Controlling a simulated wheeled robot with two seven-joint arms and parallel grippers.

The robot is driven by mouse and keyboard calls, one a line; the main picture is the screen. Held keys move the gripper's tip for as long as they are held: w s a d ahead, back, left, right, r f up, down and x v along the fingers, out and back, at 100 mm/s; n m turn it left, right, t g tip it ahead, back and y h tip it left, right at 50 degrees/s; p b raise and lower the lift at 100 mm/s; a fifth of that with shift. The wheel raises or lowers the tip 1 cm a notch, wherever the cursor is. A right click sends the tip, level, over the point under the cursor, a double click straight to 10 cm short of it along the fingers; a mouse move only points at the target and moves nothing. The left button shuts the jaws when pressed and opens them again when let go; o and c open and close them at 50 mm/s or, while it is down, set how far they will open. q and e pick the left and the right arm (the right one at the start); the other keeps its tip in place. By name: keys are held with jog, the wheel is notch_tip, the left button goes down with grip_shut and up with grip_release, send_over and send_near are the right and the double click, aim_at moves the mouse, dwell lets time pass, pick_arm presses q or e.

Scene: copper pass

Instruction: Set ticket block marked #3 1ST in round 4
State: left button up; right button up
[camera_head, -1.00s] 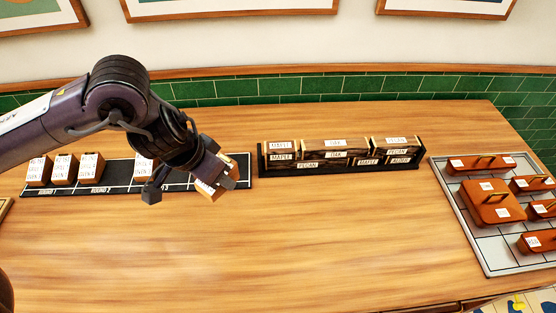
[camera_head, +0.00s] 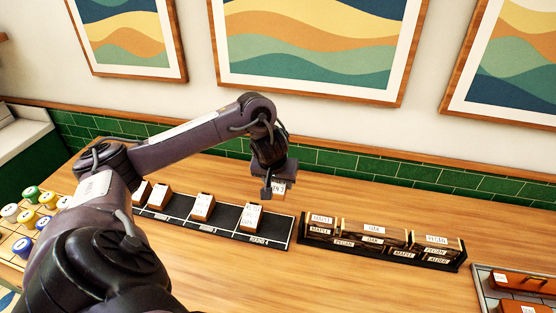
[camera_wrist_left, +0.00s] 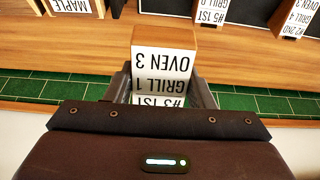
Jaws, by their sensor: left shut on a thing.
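My left gripper (camera_head: 277,190) is shut on a wooden ticket block (camera_head: 279,187) with a white label. In the left wrist view the held block (camera_wrist_left: 165,62) reads #3 1ST, GRILL 1, OVEN 3, upside down, between the fingers (camera_wrist_left: 160,88). In the head view it appears beyond the far edge of the black round rail (camera_head: 276,227), near its right end; its height is unclear. A block (camera_head: 251,217) stands in the left part of round 4, reading #5 1ST in the wrist view (camera_wrist_left: 211,14). The right part of round 4 is bare. My right gripper is not in view.
Another block (camera_head: 203,207) stands in round 3, with more blocks (camera_head: 160,196) to its left. A dark rack of wood-labelled boxes (camera_head: 380,245) is right of the rail. Colourful round pots (camera_head: 30,193) are at the left. A green-tiled wall (camera_head: 400,170) stands behind.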

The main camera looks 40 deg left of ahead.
pick_arm(q)
jog(key=b, duration=0.4)
send_over(279, 223)
jog(key=s, duration=0.1)
notch_tip(279, 223, down, 9)
jog(key=f, duration=0.3)
jog(key=shift+s+d+f, duration=0.1)
jog(key=shift+s+d, duration=0.1)
jog(key=shift+d, duration=0.1)
notch_tip(279, 223, down, 4)
jog(key=shift+r+b, duration=0.1)
jog(key=shift+b, duration=0.3)
jog(key=shift+f, duration=0.4)
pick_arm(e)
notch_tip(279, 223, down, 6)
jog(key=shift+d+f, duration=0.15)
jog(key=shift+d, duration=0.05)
pick_arm(q)
jog(key=shift+d+f, duration=0.1)
